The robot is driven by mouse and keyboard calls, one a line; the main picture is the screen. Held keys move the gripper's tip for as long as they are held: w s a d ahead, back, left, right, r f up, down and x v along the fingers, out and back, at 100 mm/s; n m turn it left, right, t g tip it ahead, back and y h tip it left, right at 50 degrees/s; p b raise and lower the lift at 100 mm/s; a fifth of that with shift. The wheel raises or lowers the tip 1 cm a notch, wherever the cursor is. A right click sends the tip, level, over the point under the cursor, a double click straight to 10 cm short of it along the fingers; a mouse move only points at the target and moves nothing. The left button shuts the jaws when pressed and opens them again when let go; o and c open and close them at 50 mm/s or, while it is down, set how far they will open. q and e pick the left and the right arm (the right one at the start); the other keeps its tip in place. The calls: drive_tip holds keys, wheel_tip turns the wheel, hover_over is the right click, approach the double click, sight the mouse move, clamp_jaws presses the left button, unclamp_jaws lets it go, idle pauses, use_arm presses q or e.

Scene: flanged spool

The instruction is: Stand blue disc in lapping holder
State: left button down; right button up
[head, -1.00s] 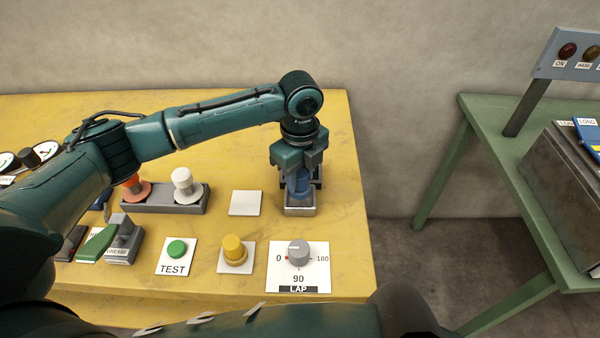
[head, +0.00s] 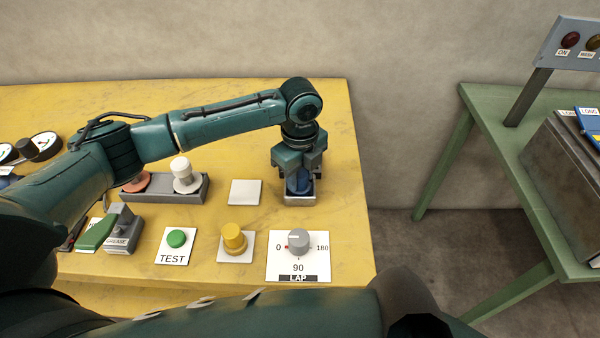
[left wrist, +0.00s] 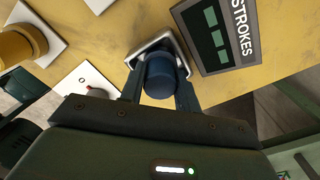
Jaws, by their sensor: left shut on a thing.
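The blue disc (head: 298,183) is a dark blue flanged spool. My left gripper (head: 299,176) points straight down and is shut on it. The lapping holder (head: 300,201) is a small square metal tray directly below, near the yellow table's right side. In the left wrist view the blue disc's knob (left wrist: 160,76) sits between the two fingers (left wrist: 159,90), with the holder's pale rim (left wrist: 145,50) around and behind it. The disc's lower edge is hidden, so I cannot tell whether it rests in the holder. My right gripper is not in view.
A grey rack (head: 158,197) with an orange and a white spool stands left of the holder. A white pad (head: 245,192), green TEST button (head: 176,239), yellow knob (head: 233,238) and LAP dial (head: 298,242) are nearby. The left wrist view shows a STROKES display (left wrist: 220,38) beside the holder.

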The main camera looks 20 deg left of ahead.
use_arm(q)
drive_tip(key=c, duration=0.9)
unclamp_jaws()
wheel_tip(320, 180, up, 13)
drive_tip(key=shift+r, duration=0.15)
